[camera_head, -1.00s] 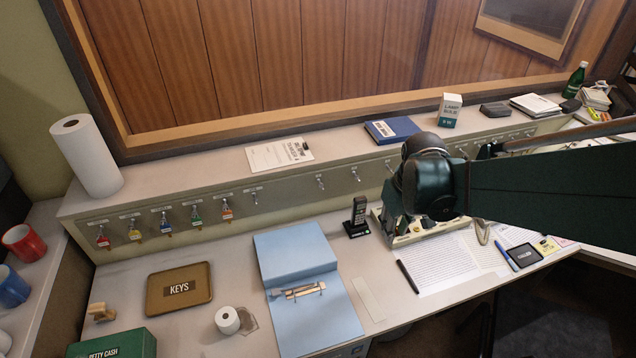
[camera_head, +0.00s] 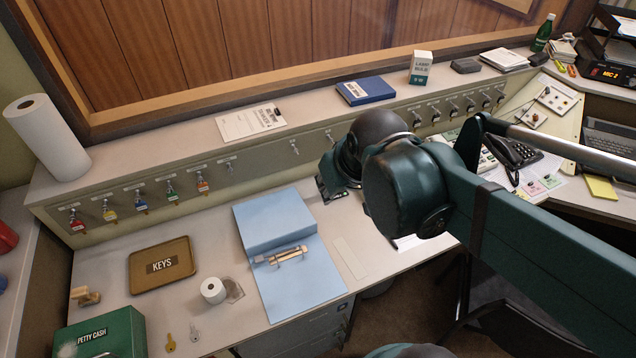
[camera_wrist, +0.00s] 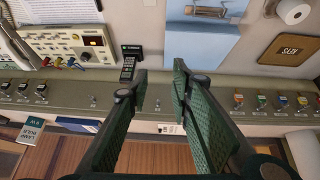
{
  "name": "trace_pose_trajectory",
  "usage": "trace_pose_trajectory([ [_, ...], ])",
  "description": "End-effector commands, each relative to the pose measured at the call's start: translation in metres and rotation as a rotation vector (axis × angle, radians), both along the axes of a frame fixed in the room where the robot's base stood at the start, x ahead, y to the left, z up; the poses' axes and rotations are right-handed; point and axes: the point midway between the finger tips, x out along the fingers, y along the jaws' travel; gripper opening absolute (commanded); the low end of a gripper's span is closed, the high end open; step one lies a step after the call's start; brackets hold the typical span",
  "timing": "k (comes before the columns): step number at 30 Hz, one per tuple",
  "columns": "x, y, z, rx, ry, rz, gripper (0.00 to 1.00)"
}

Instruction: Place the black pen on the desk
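The black pen does not show clearly in either current view. In the head view my arm covers the part of the desk (camera_head: 206,246) around the written sheet (camera_head: 408,242), of which only a small white corner shows. The same desk fills the top of the wrist view (camera_wrist: 153,28). My gripper (camera_wrist: 160,76) shows in the wrist view with its two green fingers apart and nothing between them. It points over the desk and the key-hook ledge.
A blue binder (camera_head: 318,275) lies open on the desk. Left of it are a tape roll (camera_head: 213,290), a KEYS tray (camera_head: 180,277) and a green cash box (camera_head: 120,338). A black handset (camera_wrist: 129,67) stands near the ledge. The desk strip right of the binder is partly clear.

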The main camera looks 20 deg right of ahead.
Motion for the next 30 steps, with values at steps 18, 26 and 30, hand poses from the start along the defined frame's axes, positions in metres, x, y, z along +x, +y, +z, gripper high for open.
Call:
trace_pose_trajectory([
  [18,-0.02,0.038,0.021,0.042,-0.111,0.014,0.22],
  [26,-0.02,0.037,0.021,0.042,-0.111,0.014,0.22],
  [30,-0.02,0.037,0.021,0.042,-0.11,0.014,0.22],
])
